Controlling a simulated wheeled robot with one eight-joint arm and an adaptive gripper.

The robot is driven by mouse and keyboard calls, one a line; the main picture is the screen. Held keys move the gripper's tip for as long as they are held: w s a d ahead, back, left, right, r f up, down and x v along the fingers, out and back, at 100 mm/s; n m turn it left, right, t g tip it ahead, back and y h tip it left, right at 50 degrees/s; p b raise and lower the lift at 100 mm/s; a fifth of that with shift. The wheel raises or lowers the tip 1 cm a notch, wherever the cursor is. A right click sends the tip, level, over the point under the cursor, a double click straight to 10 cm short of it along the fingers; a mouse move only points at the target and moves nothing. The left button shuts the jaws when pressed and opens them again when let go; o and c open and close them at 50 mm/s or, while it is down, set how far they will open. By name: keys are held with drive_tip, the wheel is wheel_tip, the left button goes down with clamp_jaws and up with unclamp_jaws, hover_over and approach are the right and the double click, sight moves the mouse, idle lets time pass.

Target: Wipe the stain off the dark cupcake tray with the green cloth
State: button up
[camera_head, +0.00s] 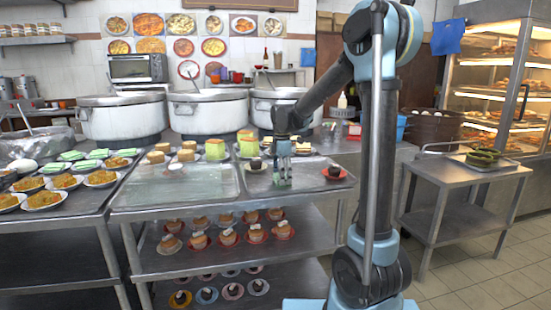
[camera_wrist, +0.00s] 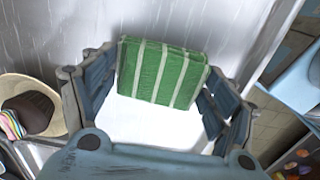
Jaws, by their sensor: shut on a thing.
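My gripper (camera_head: 283,176) points down over the right part of the steel counter, between two dark cupcakes. In the wrist view my gripper (camera_wrist: 163,105) is shut on the green cloth (camera_wrist: 165,74), a folded block with pale stripes between the fingers. One dark cupcake (camera_head: 256,163) sits on a pale plate just left of the gripper; the other dark cupcake (camera_head: 334,171) is on a red plate to the right. The steel tray surface (camera_head: 310,180) lies under and around the gripper. I cannot make out a stain. Whether the cloth touches the surface is unclear.
A shallow glassy tray (camera_head: 185,185) lies left of the gripper. Cakes and tall green-and-yellow items stand behind it. Large stockpots (camera_head: 208,112) line the back. Noodle plates (camera_head: 65,181) fill the left counter. A side table (camera_head: 465,170) stands right, before a lit food cabinet.

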drive_tip(key=shift+w+d, duration=0.15)
drive_tip(key=shift+d, duration=0.1)
drive_tip(key=shift+s+a, duration=0.25)
drive_tip(key=shift+a, duration=0.5)
drive_tip(key=shift+s+a, duration=0.25)
drive_tip(key=shift+a, duration=0.5)
drive_tip(key=shift+a+r, duration=0.15)
drive_tip(key=shift+r, duration=3.95)
